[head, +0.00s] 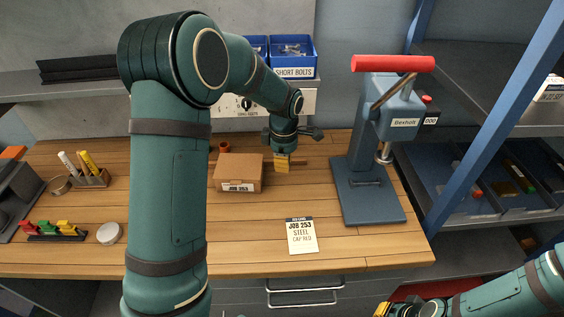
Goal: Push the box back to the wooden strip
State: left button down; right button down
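The brown cardboard box (238,168), with a white job label on its front, sits on the wooden bench top left of my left gripper. A narrow wooden strip (298,162) shows on the bench behind, to the right of the gripper; the box and gripper hide much of it. My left gripper (282,164) points down just right of the box, its yellow fingertips together with nothing seen between them. Whether it touches the box is unclear. My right gripper (384,309) is low at the bottom edge, partly cut off, away from the box.
A blue press (366,195) with a red handle stands right of the gripper. A job card (301,236) lies in front. A pen holder (91,179), a round tin (109,233) and colored clips (56,230) are at left. Blue bolt bins (292,72) are above. The bench front is mostly clear.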

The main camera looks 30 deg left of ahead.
aim_at(264, 182)
pick_arm(q)
notch_tip(264, 182, down, 9)
jog(key=shift+r+b, duration=0.2)
jog(key=shift+b, duration=0.4)
jog(key=a, duration=0.1)
jog(key=s+a, duration=0.1)
jog(key=a, duration=0.1)
jog(key=shift+a+r, duration=0.15)
jog(key=shift+r, duration=0.05)
jog(key=shift+a, duration=0.25)
jog(key=shift+s+a, duration=0.1)
jog(key=shift+s+a, duration=0.15)
jog(key=shift+a, duration=0.35)
jog(key=shift+s+a, duration=0.15)
jog(key=shift+a, duration=0.35)
jog(key=shift+d, duration=0.1)
